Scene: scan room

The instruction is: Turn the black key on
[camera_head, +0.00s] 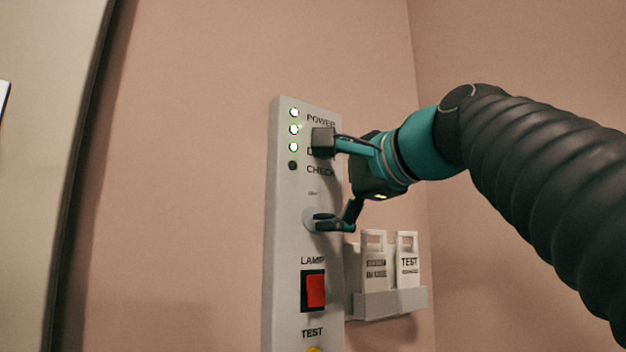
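A tall pale grey panel (282,262) is fixed to the wall. On it is a round light key plate (308,219) with a small dark piece, apparently the black key (321,215), mostly covered by my lower finger. My gripper (324,182) is in front of the panel with its fingers spread wide apart. The upper finger is over the indicator labels and the lower finger is at the key. Whether the lower finger touches the key cannot be told. Nothing is seen held between the fingers.
Three indicator lamps (294,130) are lit and a fourth (292,165) below them is dark. A red rocker switch (316,291) sits below the key. A grey holder (390,304) with two white tags (408,272) is on the wall at the right.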

